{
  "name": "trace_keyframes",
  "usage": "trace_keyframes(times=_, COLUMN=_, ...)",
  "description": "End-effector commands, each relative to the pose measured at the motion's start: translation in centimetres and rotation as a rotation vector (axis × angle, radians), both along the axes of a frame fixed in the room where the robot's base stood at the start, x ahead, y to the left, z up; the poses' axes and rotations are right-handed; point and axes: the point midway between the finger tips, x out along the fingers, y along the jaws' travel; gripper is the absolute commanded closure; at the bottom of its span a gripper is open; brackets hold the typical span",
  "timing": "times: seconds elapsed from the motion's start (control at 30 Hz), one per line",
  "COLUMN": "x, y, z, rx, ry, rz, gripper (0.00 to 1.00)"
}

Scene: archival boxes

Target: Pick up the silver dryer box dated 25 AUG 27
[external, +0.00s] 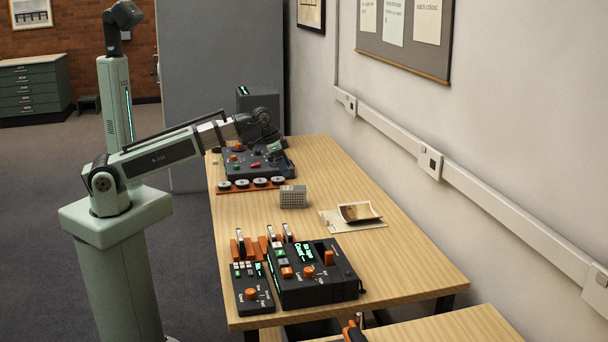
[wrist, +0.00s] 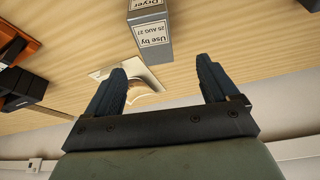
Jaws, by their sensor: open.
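The silver dryer box (external: 293,196) stands on the wooden table near its middle. In the wrist view the silver box (wrist: 150,33) shows at the top centre, cut off by the frame edge. Its white label appears upside down and reads Dryer, Use by, 25 AUG 27. My gripper (wrist: 161,66) is open and empty, its two dark fingers spread on either side below the box in the picture. In the external view my gripper (external: 274,146) is above the far part of the table, beyond the box and partly lost against dark devices.
A far black console (external: 243,163) and a rack of round reels (external: 248,184) stand behind the box. A near black console (external: 310,274) stands in front. A photo on paper (external: 358,212) lies to the right. Bare table surrounds the box.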

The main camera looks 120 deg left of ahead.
Motion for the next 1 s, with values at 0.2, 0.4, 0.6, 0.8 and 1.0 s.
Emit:
trace_keyframes(times=0.2, x=1.0, y=0.6, z=-2.8, rx=0.000, ry=0.000, rz=0.001, gripper=0.13)
trace_keyframes(times=0.4, x=1.8, y=1.1, z=-5.0, rx=0.000, ry=0.000, rz=0.001, gripper=0.13)
trace_keyframes(times=0.6, x=2.2, y=1.3, z=-6.2, rx=0.001, ry=-0.002, rz=0.001, gripper=0.13)
trace_keyframes(times=0.8, x=2.3, y=1.3, z=-6.6, rx=0.001, ry=-0.002, rz=0.001, gripper=0.13)
trace_keyframes(times=1.0, x=2.6, y=1.1, z=-8.1, rx=0.000, ry=-0.001, rz=0.001, gripper=0.13)
